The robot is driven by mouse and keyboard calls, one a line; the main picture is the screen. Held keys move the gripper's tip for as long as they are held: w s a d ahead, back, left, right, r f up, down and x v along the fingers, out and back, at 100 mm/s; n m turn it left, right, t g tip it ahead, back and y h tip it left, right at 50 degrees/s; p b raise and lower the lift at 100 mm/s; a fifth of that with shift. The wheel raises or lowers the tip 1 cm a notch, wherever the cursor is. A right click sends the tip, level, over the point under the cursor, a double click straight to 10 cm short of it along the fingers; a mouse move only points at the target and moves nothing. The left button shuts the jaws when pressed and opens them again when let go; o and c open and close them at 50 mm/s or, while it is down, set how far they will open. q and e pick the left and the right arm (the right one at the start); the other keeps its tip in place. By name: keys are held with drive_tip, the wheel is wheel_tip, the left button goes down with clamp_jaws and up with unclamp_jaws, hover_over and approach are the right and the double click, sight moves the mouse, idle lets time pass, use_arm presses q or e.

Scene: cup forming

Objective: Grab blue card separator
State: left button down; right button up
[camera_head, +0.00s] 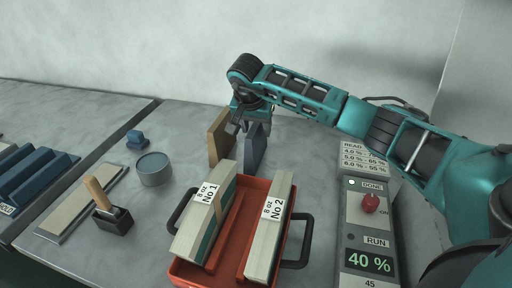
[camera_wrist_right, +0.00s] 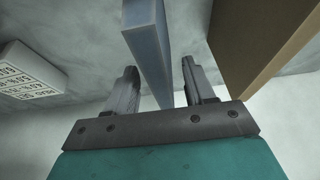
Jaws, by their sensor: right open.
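The blue card separator (camera_head: 256,148) stands upright behind the red tray, just right of a brown board (camera_head: 219,137). My right gripper (camera_head: 243,120) is over the tops of these two, reaching in from the right. In the right wrist view, the blue separator (camera_wrist_right: 148,42) runs between the two fingers of my right gripper (camera_wrist_right: 159,78). The fingers are apart, with a gap visible on each side of the separator. The brown board (camera_wrist_right: 262,45) lies outside the fingers, on the right of that view. My left gripper is not in view.
A red tray (camera_head: 229,246) holds two card stacks labelled No.1 (camera_head: 205,212) and No.2 (camera_head: 269,228). A control box (camera_head: 369,220) reading 40 % stands at right. A round grey tin (camera_head: 154,169) and a black holder (camera_head: 113,220) with a wooden handle stand at left.

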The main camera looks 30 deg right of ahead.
drive_tip(key=shift+f, duration=0.25)
idle(0.6)
clamp_jaws()
idle(0.4)
